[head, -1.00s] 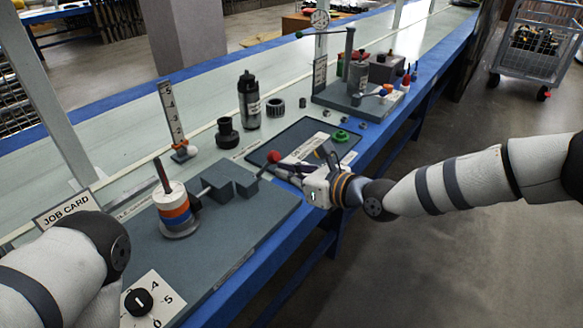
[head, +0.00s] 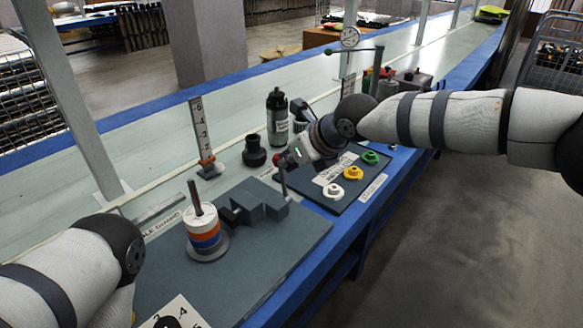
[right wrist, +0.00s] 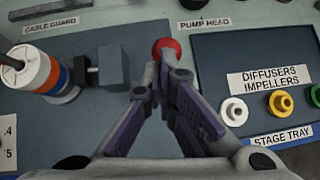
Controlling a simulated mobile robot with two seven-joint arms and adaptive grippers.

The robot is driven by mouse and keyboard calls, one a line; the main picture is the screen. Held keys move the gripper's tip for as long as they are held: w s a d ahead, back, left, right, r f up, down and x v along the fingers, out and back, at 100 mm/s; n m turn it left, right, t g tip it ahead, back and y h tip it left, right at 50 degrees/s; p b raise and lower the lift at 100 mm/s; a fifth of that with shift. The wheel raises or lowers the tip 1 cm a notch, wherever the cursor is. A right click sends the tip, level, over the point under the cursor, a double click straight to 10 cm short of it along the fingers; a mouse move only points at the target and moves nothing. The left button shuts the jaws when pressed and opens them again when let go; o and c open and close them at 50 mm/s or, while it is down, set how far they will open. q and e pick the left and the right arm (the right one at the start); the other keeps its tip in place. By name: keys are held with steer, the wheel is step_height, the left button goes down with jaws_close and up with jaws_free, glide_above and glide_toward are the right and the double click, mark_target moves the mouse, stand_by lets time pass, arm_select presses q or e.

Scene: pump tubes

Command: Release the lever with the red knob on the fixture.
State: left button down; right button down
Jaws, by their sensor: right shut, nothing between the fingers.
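The fixture's grey stepped block (head: 255,205) sits on the grey base plate (head: 270,255). Its lever stands nearly upright at the block's right end, with the red knob (head: 280,161) on top. My right gripper (head: 284,160) is at the knob, coming in from the right. In the right wrist view its purple-sided fingers are shut (right wrist: 162,72), with nothing seen between them. The red knob (right wrist: 166,48) shows just beyond the fingertips; whether they touch it I cannot tell. The lever's stem is hidden there. My left gripper is out of view.
A post with white, orange and blue rings (head: 205,238) stands left of the block. The stage tray (head: 325,200) with white, yellow and green parts lies to the right. A black bottle (head: 277,118), a dark pump head (head: 254,151) and an upright scale (head: 201,135) stand behind.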

steer(key=shift+w+a, duration=0.3)
steer(key=shift+a, duration=0.15)
steer(key=shift+r, duration=0.1)
